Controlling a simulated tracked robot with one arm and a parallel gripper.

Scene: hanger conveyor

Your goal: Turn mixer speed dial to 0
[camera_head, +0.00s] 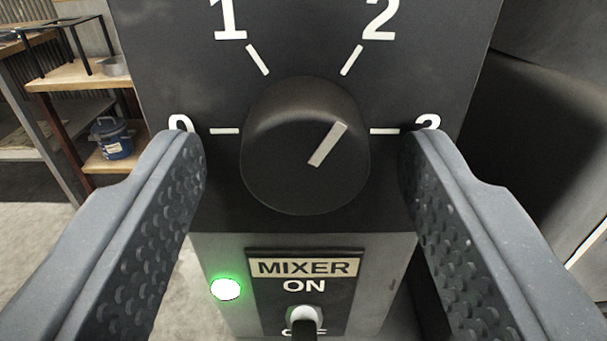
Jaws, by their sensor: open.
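The mixer speed dial (290,170) is a round black knob on a dark panel (160,50). Its white pointer line (328,144) slants up and to the right, aimed roughly at the 2 mark. Marks 0 at the left, 1 and 2 above, and 3 at the right surround the knob. My gripper (302,160) is open, with one grey textured finger on each side of the dial. Gaps show between the fingers and the knob. The fingertips partly cover the 0 and the 3.
Below the dial is a MIXER switch plate (304,268) with a toggle (305,318) and a lit green lamp (226,289). At left, wooden shelves (80,74) hold a blue pot (112,138). A dark curved surface (530,110) stands at right.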

